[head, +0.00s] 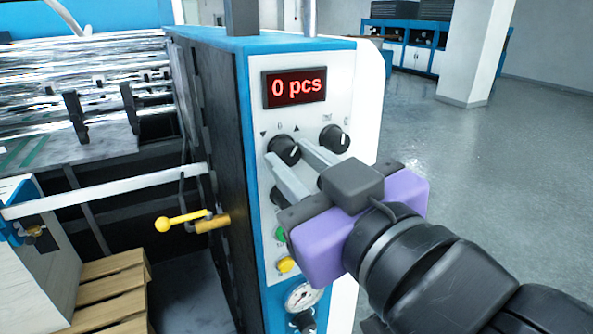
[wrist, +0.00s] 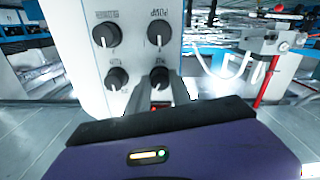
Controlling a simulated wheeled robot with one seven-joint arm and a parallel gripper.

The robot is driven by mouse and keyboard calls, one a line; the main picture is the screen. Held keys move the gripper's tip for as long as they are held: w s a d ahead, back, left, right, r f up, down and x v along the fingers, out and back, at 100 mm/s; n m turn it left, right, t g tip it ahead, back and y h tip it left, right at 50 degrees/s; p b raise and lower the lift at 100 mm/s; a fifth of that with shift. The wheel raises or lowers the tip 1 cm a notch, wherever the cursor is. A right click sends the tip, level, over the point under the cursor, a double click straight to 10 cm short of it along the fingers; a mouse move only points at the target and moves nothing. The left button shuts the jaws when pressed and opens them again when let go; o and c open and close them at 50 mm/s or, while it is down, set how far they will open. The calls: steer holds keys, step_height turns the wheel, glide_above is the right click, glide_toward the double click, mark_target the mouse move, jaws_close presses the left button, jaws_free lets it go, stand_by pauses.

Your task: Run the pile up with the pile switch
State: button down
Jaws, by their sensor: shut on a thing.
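The pile switch (head: 284,147) is a black round knob at the top left of the control panel, under a 0 between two arrow marks. In the wrist view the panel is upside down, and the knob (wrist: 157,76) is at the lower right of a group of knobs. My gripper (head: 286,151) is at the panel, its two grey fingers on either side of this knob and shut on it. In the wrist view the fingers of my gripper (wrist: 160,83) flank the knob's edges. The knob's white pointer is partly hidden, so I cannot tell its exact setting.
A red display (head: 295,87) above reads 0 pcs. Another knob (head: 334,139) is close on the right. Green (head: 281,234) and yellow (head: 286,264) buttons and a gauge (head: 302,296) are below. A yellow-handled lever (head: 182,220) sticks out left. Wooden slats (head: 110,290) lie lower left. The right floor is clear.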

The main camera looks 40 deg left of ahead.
steer(key=n+b, duration=0.2)
steer(key=n, duration=0.1)
steer(key=shift+f, duration=0.15)
steer(key=shift+n+b, duration=0.9)
steer(key=shift+n, duration=0.7)
steer(key=c, duration=1.1)
jaws_free()
steer(key=shift+c, duration=0.2)
steer(key=shift+d, duration=0.1)
steer(key=b+v, duration=0.1)
steer(key=v, duration=0.6)
steer(key=shift+d+b, duration=0.3)
steer(key=shift+b, duration=0.1)
steer(key=shift+s+r, duration=0.15)
steer(key=shift+r, duration=0.1)
